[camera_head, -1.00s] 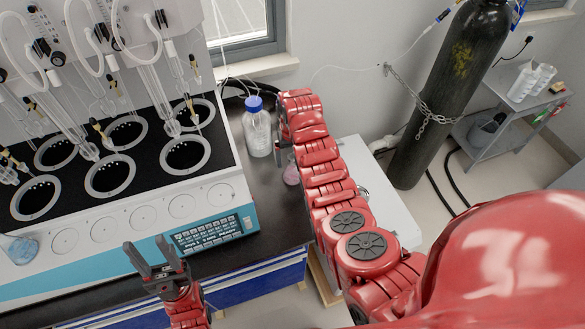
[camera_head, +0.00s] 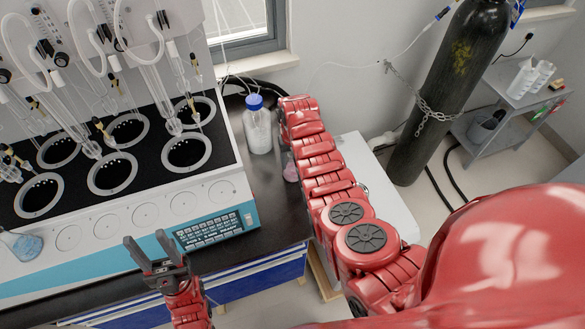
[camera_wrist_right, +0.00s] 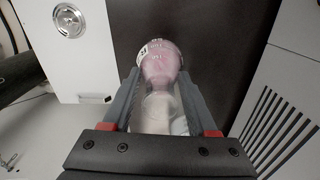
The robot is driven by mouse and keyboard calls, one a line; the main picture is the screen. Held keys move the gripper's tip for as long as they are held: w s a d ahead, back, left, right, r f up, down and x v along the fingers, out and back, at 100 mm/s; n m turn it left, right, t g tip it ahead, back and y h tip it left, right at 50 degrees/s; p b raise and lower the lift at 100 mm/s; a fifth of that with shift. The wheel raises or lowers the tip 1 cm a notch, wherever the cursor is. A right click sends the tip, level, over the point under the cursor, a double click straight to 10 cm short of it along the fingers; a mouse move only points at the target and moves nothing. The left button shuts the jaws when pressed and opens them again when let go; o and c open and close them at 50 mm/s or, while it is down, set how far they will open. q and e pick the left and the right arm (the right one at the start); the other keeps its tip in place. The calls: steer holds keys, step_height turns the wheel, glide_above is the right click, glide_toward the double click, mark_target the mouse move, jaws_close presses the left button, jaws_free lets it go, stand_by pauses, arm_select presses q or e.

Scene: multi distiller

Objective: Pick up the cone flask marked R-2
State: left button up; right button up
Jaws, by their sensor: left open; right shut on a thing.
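A cone flask with pink liquid (camera_wrist_right: 160,68) is between the fingers of my right gripper (camera_wrist_right: 158,92) in the right wrist view. The gripper is shut on it at the neck. Its label is too small to read surely. In the head view the same pink flask (camera_head: 291,171) shows beside my right arm, which hides part of it and the right gripper. My left gripper (camera_head: 154,255) is open and empty in front of the distiller. Another cone flask with blue liquid (camera_head: 24,246) is at the far left; its mark cannot be read.
The distiller (camera_head: 130,215) with several round wells fills the left. A blue-capped bottle (camera_head: 257,130) stands on the dark bench (camera_head: 262,205) close to my right arm. A white cabinet (camera_head: 380,185) and a chained gas cylinder (camera_head: 440,90) are to the right.

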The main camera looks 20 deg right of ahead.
jaws_close()
steer(key=shift+r, duration=0.25)
